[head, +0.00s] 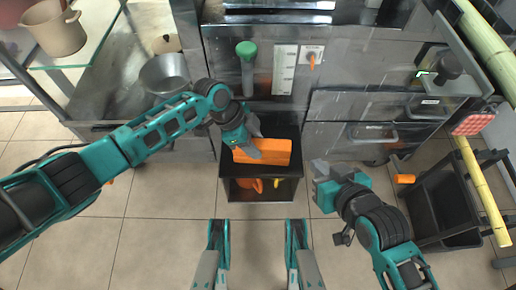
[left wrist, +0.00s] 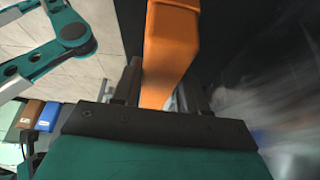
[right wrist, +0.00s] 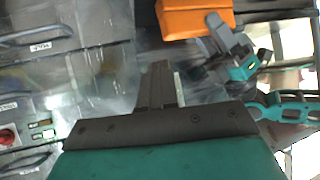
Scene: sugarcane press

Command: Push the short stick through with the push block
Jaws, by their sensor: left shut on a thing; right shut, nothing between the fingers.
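My left gripper (head: 255,148) is shut on an orange block, which I take to be the push block (head: 275,153). The block is held above a black open box in front of the steel machine. In the left wrist view the block (left wrist: 166,50) stands between the two fingers. It also shows at the top of the right wrist view (right wrist: 196,18), beside the left gripper (right wrist: 218,30). My right gripper (head: 320,172) is shut and empty, to the right of the box and apart from the block. I cannot make out a short stick.
The black box (head: 235,192) holds orange and yellow things. The steel machine (head: 350,105) has a green-topped handle (head: 246,50). Yellow-green canes (head: 488,50) lean at the right, above a black crate (head: 447,205). A metal pot (head: 166,75) stands at the left. Floor in front is clear.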

